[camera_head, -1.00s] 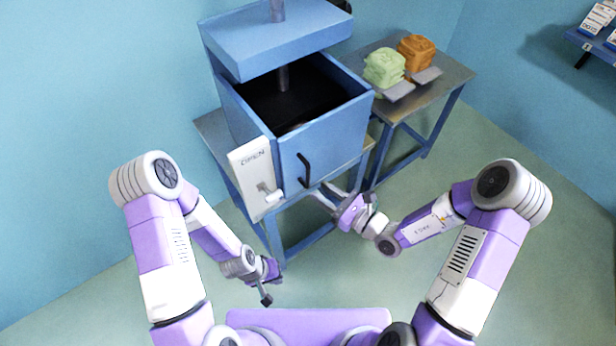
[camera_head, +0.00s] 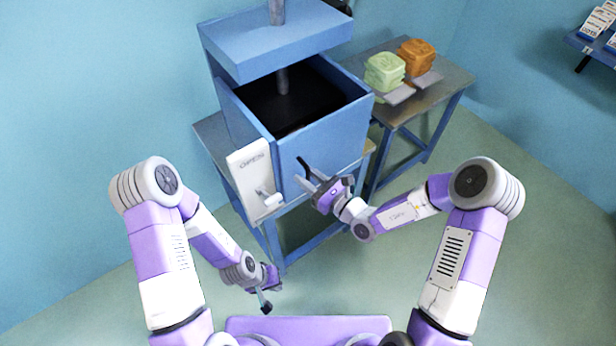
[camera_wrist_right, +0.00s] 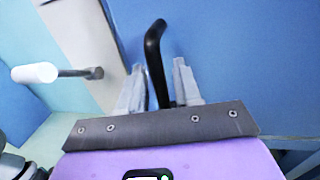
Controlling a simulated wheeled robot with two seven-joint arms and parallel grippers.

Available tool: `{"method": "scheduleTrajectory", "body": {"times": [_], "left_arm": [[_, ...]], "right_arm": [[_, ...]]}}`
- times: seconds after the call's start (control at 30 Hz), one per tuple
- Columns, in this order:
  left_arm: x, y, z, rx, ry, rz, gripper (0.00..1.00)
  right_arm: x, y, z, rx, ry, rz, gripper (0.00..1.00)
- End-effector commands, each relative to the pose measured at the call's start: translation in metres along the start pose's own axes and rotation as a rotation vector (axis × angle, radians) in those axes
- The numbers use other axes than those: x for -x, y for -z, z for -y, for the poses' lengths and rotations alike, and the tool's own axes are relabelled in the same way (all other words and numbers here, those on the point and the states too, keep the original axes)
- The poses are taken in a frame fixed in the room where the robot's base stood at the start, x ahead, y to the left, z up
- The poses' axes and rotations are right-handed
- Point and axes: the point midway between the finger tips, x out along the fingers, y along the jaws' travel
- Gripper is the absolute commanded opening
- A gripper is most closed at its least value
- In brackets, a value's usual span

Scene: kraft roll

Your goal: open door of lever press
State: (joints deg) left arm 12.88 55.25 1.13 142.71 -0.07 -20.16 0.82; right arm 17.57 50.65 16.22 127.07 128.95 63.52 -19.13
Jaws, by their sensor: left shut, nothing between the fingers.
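The lever press is a blue box with an open top (camera_head: 240,112) under a blue head plate (camera_head: 275,38). Its blue front door (camera_head: 335,140) is closed against the box and carries a black bar handle (camera_head: 304,166). The handle also shows in the right wrist view (camera_wrist_right: 155,50). My right gripper (camera_head: 311,179) is at the door, its lower end partly covering the handle. In the wrist view its two fingers (camera_wrist_right: 158,85) stand apart, one on each side of the handle, with a visible gap. My left gripper (camera_head: 265,300) is shut and empty, low and away from the press.
A white panel marked OPEN (camera_head: 248,170) with a white-knobbed lever (camera_head: 270,198) is at the door's left. The press stands on a blue-legged table. A side table (camera_head: 440,85) holds a green stack (camera_head: 384,72) and an orange stack (camera_head: 416,56). The floor in front is clear.

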Motion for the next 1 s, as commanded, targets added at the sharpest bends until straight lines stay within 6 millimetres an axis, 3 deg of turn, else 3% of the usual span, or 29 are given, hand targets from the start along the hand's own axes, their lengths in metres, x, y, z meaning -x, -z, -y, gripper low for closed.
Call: {"method": "scheduleTrajectory", "body": {"times": [0.03, 0.2, 0.67, 1.0], "left_arm": [[0.0, 0.0, 0.0, 0.0, 0.0, 0.0, 0.0], [0.0, 0.0, 0.0, 0.0, 0.0, 0.0, 0.0], [0.001, 0.0, 0.0, 0.0, 0.0, 0.0, 0.0], [0.011, -0.001, -0.004, 0.0, 0.0, 0.0, 0.0]], "right_arm": [[0.0, 0.0, 0.0, 0.0, 0.0, 0.0, 0.25], [0.0, 0.0, 0.0, 0.0, 0.0, 0.0, 0.0], [0.004, 0.0, 0.0, 0.001, -0.014, -0.001, 0.0], [0.038, -0.001, 0.001, 0.001, -0.149, -0.004, 0.0]]}}
